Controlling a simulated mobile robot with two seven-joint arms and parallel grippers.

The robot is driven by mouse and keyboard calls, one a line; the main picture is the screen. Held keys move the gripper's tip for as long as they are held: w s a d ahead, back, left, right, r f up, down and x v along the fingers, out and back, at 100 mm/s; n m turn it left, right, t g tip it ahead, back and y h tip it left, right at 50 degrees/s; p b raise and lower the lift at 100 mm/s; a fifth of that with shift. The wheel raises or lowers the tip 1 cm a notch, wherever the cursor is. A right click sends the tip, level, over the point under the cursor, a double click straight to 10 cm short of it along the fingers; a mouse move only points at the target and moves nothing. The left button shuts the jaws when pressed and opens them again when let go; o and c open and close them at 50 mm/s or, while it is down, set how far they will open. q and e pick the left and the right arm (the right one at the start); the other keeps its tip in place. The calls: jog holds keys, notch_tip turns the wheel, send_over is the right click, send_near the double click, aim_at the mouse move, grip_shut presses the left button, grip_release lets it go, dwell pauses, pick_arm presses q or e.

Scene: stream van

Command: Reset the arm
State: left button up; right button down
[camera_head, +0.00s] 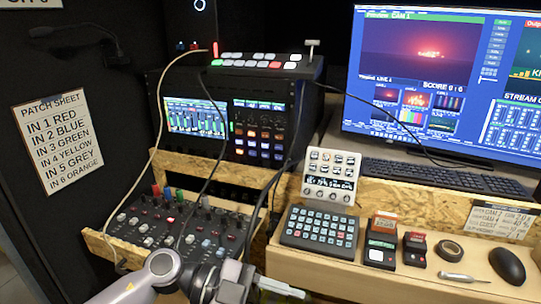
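My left arm (140,284) comes in at the bottom left and bends at a grey joint in front of the sloped mixer panel. Its gripper (278,287) points right at the bottom edge, near the front of the wooden desk. A pale, slim piece sticks out at its tip. I cannot tell whether that is a finger or a held thing, nor whether the gripper is open or shut. My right gripper is not in view.
The mixer panel (185,232) has coloured plugs and cables rising from it. A button keypad (319,231), small boxes (382,251), a tape roll (449,250), a screwdriver (464,277) and a mouse (507,265) lie on the desk. A monitor (440,75) stands behind.

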pick_arm(q)
notch_tip(320, 180, up, 4)
jog(key=w+a+n+t+h+p, duration=0.25)
jog(key=n+t+h, duration=0.25)
jog(key=n+t, duration=0.45)
jog(key=w+a+f+n+t+y, duration=0.2)
jog(key=a+f+n+t+y, duration=0.5)
jog(key=n+t, duration=0.25)
jog(key=s+a+f+n+g+y+p, duration=0.1)
jog(key=s+a+f+n+g+y, duration=0.1)
jog(key=s+a+f+y, duration=0.3)
jog(key=s+a+f+n+g+y, duration=0.3)
jog(key=s+a+f+y, duration=0.3)
jog(key=f, duration=0.6)
jog(key=s+a, duration=0.1)
jog(key=s, duration=0.1)
jog(key=shift+s+a+p, duration=0.2)
jog(key=shift+s+p, duration=0.2)
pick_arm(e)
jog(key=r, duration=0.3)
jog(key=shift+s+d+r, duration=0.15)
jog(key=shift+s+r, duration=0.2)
pick_arm(q)
jog(key=shift+f, duration=0.1)
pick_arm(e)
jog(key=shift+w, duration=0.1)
